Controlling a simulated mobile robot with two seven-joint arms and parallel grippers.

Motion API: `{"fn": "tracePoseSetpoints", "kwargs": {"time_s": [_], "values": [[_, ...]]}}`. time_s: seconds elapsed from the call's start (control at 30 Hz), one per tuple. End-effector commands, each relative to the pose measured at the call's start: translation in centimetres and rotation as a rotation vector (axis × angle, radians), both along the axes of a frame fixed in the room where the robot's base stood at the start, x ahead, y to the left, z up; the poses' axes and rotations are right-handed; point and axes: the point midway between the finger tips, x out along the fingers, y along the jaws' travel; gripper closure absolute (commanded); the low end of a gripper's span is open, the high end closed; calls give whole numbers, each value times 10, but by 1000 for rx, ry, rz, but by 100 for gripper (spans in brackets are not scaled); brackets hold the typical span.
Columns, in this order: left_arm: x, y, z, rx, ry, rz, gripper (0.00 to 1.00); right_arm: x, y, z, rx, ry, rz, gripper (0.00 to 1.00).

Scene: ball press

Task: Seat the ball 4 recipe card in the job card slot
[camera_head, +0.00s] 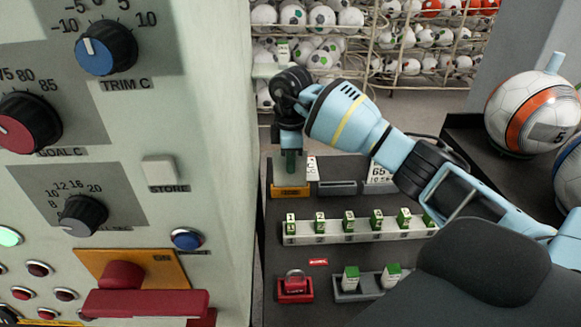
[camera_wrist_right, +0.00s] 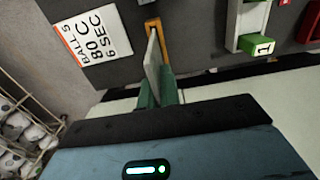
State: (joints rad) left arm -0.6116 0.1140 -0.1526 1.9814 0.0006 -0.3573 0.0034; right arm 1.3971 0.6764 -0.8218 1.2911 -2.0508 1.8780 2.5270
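My right gripper (camera_head: 290,168) points down over the orange-yellow job card slot (camera_head: 290,191), beside the machine panel. In the right wrist view, its green fingers (camera_wrist_right: 157,97) are closed on a thin pale recipe card (camera_wrist_right: 152,62), seen nearly edge-on. The card's far end is at the yellow slot (camera_wrist_right: 152,24); I cannot tell how deep it sits. Its print is hidden, so its number cannot be read. A card reading BALL 5, 80 C, 6 SEC (camera_wrist_right: 88,38) shows to the left. My left gripper is out of view.
A card reading 65 (camera_head: 380,173) stands right of the slot, past a dark holder (camera_head: 338,188). A white rack (camera_head: 350,230) with several green-topped blocks is in front. A red padlock-like piece (camera_head: 295,287) is nearer. The machine panel (camera_head: 215,215) stands close on the left.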

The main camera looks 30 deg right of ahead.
Motion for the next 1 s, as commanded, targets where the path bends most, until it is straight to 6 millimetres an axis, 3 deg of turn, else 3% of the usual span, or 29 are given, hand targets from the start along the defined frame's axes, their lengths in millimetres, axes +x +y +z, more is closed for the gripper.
{"fn": "tracePoseSetpoints", "kwargs": {"time_s": [0.13,0.5,0.7,1.0], "values": [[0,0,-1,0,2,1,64,0,0,-18,0,2,0,100],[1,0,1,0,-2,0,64,0,0,-21,-1,1,0,100],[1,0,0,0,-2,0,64,0,0,-21,-1,1,0,74],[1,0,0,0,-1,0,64,0,0,-20,0,0,0,74]]}}
